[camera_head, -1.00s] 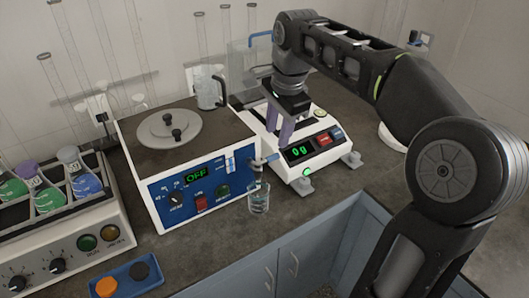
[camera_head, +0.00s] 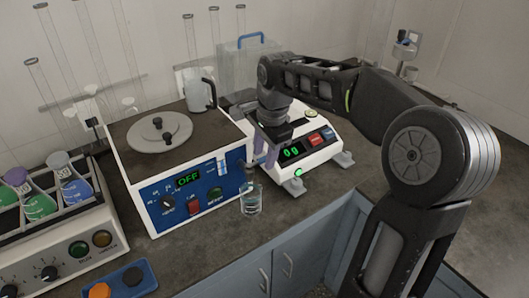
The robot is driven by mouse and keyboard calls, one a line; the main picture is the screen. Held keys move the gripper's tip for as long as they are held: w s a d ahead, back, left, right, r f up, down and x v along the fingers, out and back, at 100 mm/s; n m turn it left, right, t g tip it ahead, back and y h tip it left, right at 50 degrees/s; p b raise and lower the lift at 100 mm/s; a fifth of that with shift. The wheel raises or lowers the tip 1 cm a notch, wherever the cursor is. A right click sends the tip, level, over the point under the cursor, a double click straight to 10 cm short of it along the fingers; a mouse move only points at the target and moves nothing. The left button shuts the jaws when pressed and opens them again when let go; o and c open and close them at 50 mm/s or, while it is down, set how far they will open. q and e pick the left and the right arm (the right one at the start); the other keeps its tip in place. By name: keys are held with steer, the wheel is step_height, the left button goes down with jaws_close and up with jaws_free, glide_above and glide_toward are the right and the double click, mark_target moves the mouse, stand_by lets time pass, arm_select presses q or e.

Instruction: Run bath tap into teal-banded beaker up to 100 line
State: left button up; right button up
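The water bath (camera_head: 195,185) is a white box with a blue front panel, a lidded dark top and a green "OFF" display. Its small tap (camera_head: 247,168) sticks out at the panel's right end. A clear glass beaker (camera_head: 251,203) stands upright on the bench below the tap. Its band, marks and any water level are too small to read. My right gripper (camera_head: 265,149) points down with its purple-grey fingers apart and empty, close to the tap and in front of the balance; contact is unclear. My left gripper is out of view.
A jug (camera_head: 200,94) sits on the bath's top. A flask rack (camera_head: 57,225) is at left. Bench at far right is clear.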

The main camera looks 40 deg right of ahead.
steer(key=shift+c, duration=0.4)
jaws_close()
stand_by(0.9)
